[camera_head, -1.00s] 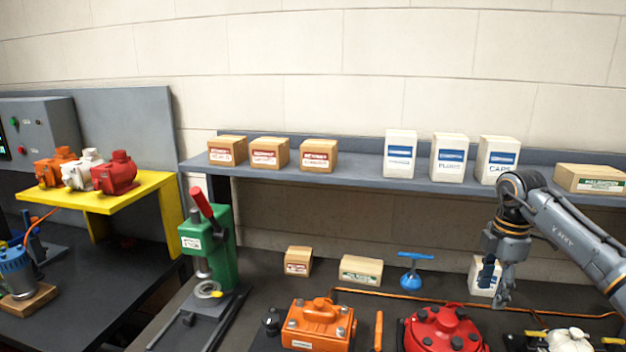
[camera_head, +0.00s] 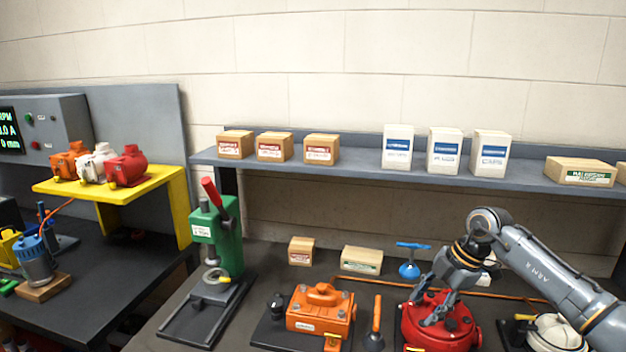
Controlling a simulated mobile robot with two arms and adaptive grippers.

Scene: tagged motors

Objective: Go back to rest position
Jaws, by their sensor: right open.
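My right gripper (camera_head: 432,312) comes in from the right. It is open, with its fingers pointing down in front of the red motor housing (camera_head: 462,330) on the bench; I cannot tell whether they touch it. Nothing shows between the fingers. My left gripper is not in view. An orange motor housing (camera_head: 320,309) sits on the bench to the left of the red one. A white motor housing (camera_head: 556,333) at the lower right is partly hidden by my right arm.
A green press (camera_head: 228,236) stands at the bench's left. A shelf (camera_head: 360,170) above carries several boxes. A blue-handled tool (camera_head: 411,268) stands behind the red housing. Small motors stand on a yellow stand (camera_head: 172,190) at the left. Bench between press and orange housing is partly clear.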

